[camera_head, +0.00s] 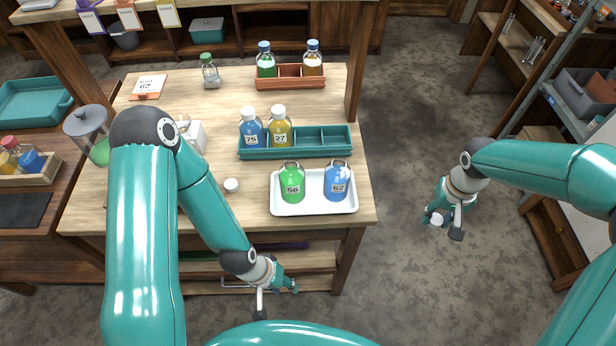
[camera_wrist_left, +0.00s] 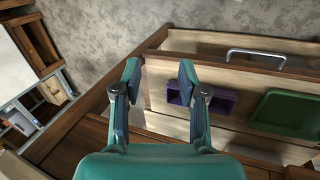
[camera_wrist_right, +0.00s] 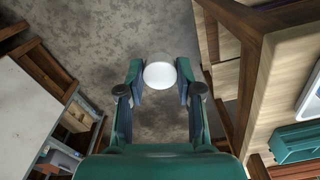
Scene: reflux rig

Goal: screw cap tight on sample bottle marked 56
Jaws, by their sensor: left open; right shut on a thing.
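The sample bottle marked 56 (camera_head: 291,185) holds green liquid and stands upright in a white tray (camera_head: 314,209) near the table's front edge. No white cap shows on its mouth. My right gripper (camera_head: 446,226) is off the table's right side, over the floor. It is shut on a round white cap (camera_wrist_right: 160,75), which shows between its fingertips in the right wrist view and also in the head view (camera_head: 436,218). My left gripper (camera_head: 277,294) is open and empty in front of the table, below the tabletop; its spread fingers show in the left wrist view (camera_wrist_left: 160,82).
A blue bottle marked 62 (camera_head: 337,181) shares the tray. Another white cap (camera_head: 231,185) lies on the table to the left. A teal rack (camera_head: 310,152) behind holds white-capped bottles 75 (camera_head: 251,130) and 27 (camera_head: 280,132). A brown rack (camera_head: 290,83) stands further back.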

